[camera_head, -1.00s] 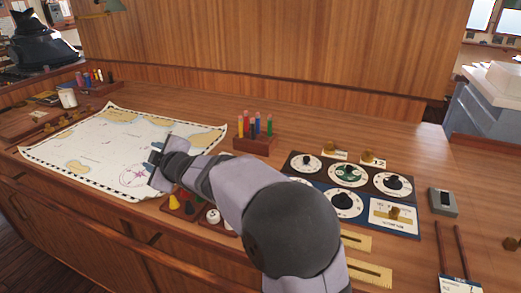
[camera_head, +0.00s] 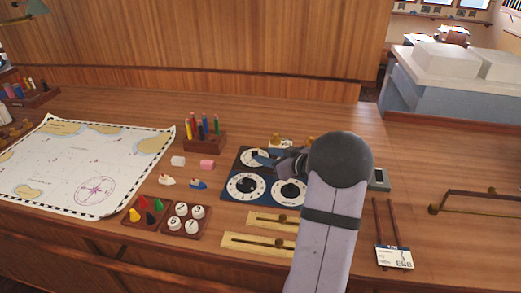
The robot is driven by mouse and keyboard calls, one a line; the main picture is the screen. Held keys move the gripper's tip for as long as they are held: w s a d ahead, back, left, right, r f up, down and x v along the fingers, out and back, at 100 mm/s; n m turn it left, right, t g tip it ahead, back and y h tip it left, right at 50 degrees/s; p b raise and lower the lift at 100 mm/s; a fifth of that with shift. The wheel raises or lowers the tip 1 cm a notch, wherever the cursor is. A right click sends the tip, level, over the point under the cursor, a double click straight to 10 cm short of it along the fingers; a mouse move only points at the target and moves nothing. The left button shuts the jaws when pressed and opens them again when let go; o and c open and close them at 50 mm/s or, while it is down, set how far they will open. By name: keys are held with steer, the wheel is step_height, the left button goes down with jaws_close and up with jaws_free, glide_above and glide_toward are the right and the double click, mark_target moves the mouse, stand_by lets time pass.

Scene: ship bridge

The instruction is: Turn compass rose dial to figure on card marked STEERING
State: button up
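A dark blue dial panel (camera_head: 234,171) lies on the desk with several round dials. A white-rimmed dial with a dark knob (camera_head: 256,156) is at its top left, another dial (camera_head: 246,186) at bottom left, and a third (camera_head: 289,192) beside it. I cannot tell which is the compass rose dial. My gripper (camera_head: 263,159) is low over the panel by the top-left dial; contact and finger opening are unclear. My arm hides the panel's right part. A small card (camera_head: 280,143) stands behind the panel; its writing is unreadable, so I cannot identify the STEERING card.
Brass slider plates (camera_head: 258,243) lie in front. A blue-headed card (camera_head: 394,257) is at front right.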

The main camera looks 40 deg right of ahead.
mark_target(256, 153)
steer(key=shift+s+d+f, duration=0.2)
steer(key=shift+s+d, duration=0.25)
steer(key=shift+s, duration=0.2)
steer(key=shift+p+x, duration=0.75)
steer(key=shift+x, duration=2.95)
jaws_close()
